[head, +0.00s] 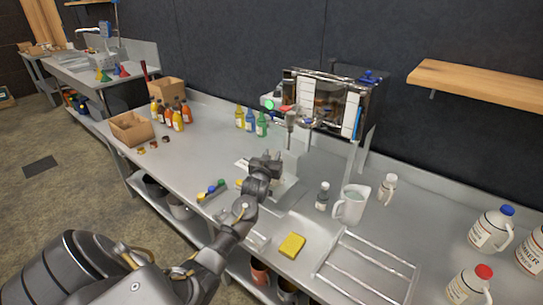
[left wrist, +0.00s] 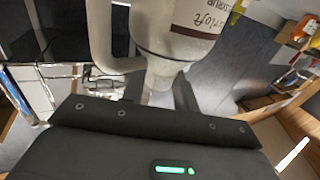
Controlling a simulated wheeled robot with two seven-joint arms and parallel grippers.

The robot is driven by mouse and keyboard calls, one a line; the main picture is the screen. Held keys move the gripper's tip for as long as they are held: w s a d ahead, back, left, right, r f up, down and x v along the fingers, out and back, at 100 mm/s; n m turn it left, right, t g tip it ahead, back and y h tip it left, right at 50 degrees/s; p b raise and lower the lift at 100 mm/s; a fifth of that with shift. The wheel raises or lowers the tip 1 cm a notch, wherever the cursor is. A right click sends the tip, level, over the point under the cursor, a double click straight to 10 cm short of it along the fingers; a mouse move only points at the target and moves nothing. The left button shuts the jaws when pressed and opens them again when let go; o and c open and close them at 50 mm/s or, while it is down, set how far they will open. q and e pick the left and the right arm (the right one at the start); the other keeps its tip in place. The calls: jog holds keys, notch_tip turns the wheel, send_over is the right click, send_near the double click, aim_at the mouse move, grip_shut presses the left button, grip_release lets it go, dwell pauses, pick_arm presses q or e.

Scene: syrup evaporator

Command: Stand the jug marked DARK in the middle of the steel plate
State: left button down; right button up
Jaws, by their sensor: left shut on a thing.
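My left gripper (head: 266,163) is over the middle of the bench, in front of the evaporator. In the left wrist view its fingers (left wrist: 160,92) are shut on the neck of a pale jug (left wrist: 178,35). The jug has a loop handle and a brown-banded label ending in "SYRUP"; no DARK mark is readable. In the head view I cannot make out this jug behind the gripper and arm. A flat pale plate (head: 286,190), likely the steel plate, lies beside and partly behind the gripper. Whether the jug touches it cannot be told. My right gripper is not in view.
The evaporator (head: 320,100) stands behind. A white pitcher (head: 351,204), a dark-capped bottle (head: 322,197) and a small jug (head: 387,190) stand right of the plate. A yellow sponge (head: 292,245) and wire rack (head: 370,265) lie in front. Blue-capped (head: 490,230) and red-capped (head: 468,288) jugs stand far right.

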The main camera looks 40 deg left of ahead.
pick_arm(q)
jog(key=c, duration=1.1)
grip_release()
jog(key=shift+o, duration=0.2)
jog(key=shift+r, duration=0.4)
jog(key=v, duration=1.2)
jog(key=shift+f, duration=0.1)
